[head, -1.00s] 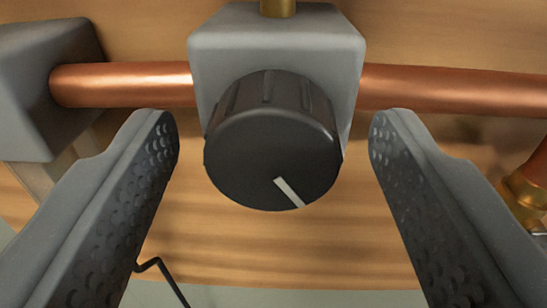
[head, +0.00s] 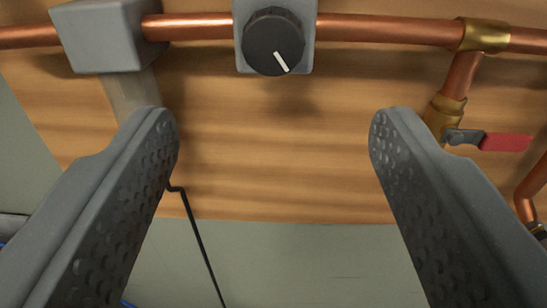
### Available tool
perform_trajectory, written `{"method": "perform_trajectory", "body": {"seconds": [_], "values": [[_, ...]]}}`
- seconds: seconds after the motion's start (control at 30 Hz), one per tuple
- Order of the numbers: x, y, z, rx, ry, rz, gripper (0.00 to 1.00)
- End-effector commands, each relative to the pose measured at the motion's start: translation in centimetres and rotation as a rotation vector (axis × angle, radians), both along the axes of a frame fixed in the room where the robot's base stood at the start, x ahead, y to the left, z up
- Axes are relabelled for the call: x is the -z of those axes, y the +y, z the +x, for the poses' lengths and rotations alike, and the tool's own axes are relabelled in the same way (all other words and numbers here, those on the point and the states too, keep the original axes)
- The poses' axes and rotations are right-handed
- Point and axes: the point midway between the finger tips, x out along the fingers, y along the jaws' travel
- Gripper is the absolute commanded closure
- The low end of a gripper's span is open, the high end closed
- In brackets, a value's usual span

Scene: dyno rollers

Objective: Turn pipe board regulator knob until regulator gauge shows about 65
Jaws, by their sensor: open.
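The black regulator knob (head: 273,42) sits on the front of a grey regulator block (head: 243,62) at the top centre of the head view. Its white pointer line slants toward the lower right. My gripper (head: 273,122) is open and empty. Its two fingers stand wide apart below the knob and back from it, touching nothing that I can see. The regulator gauge is not in view, so its reading cannot be seen.
A copper pipe (head: 390,29) runs across the wooden board (head: 280,160). A grey box (head: 100,38) is at the upper left. A brass tee (head: 485,36) and a red-handled valve (head: 505,142) are at the right. A thin black rod (head: 200,240) hangs lower left.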

Motion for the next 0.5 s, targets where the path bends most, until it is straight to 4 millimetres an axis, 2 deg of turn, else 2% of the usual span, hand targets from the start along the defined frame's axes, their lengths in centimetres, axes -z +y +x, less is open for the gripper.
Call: {"method": "perform_trajectory", "body": {"seconds": [0.2, 0.5], "values": [[-0.1, -0.1, -2.0, 0.000, -0.001, 0.000, 0.41], [0.0, -0.1, -2.7, 0.000, -0.001, 0.000, 0.41]]}}
